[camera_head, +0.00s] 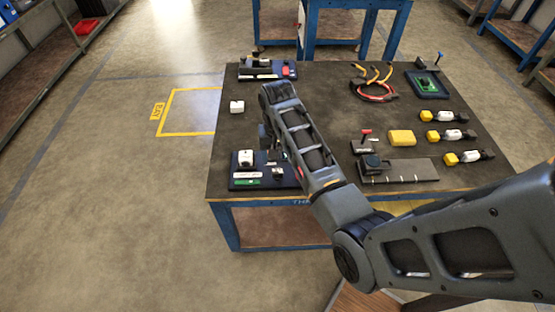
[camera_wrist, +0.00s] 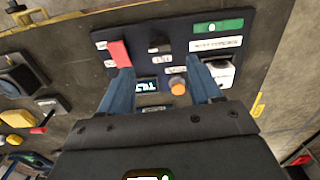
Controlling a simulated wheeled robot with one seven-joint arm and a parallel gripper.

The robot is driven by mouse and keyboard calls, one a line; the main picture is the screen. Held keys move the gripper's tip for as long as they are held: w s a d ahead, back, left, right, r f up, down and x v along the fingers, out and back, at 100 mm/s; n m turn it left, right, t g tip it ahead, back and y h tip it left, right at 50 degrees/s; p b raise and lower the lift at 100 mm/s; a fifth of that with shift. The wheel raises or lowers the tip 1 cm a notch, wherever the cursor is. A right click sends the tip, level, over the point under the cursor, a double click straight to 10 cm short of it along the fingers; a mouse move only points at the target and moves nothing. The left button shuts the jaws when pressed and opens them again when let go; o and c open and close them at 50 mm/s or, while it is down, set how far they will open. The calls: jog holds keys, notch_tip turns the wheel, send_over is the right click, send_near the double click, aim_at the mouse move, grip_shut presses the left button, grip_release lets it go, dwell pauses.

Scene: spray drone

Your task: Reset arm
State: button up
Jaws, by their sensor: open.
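My arm (camera_head: 305,140) reaches over the left half of the dark table (camera_head: 340,95) in the head view. The panel carries a red switch (camera_wrist: 119,54), a small lit display (camera_wrist: 147,84), an orange knob (camera_wrist: 179,87) and a white block (camera_wrist: 220,72). Whether the fingers touch the panel I cannot tell.
A second device (camera_head: 262,70) stands at the table's back left, with a loose white cube (camera_head: 237,106) nearer. Orange cables (camera_head: 374,90), a green board (camera_head: 428,83), a yellow block (camera_head: 402,138) and several yellow-ended parts (camera_head: 436,117) lie on the right. Floor left of the table is clear.

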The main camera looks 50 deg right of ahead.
dwell(0.5)
jog(key=s+f+n+t+h, duration=0.1)
jog(key=s, duration=0.1)
jog(key=s+f+h, duration=0.1)
jog(key=s+f, duration=0.1)
jog(key=s, duration=0.1)
jog(key=s+f+n+t, duration=0.1)
jog(key=s, duration=0.1)
jog(key=shift+s+a+f+n+t+h, duration=0.3)
jog(key=shift+s+h, duration=0.1)
jog(key=s+a+r+n+t, duration=0.35)
jog(key=s+a, duration=0.25)
jog(key=s, duration=0.3)
jog(key=s+a+r+n+t+y, duration=0.1)
jog(key=s+a+r+n+t, duration=0.1)
jog(key=s+a+r+t, duration=0.2)
jog(key=s+a+r+n+t+y, duration=0.1)
jog(key=s+a+r+t, duration=0.4)
jog(key=r, duration=1.4)
jog(key=s+a+n, duration=0.1)
jog(key=s+a, duration=0.3)
jog(key=a, duration=0.1)
jog(key=shift+s+a+r+y, duration=0.2)
jog(key=shift+s+r+y, duration=0.2)
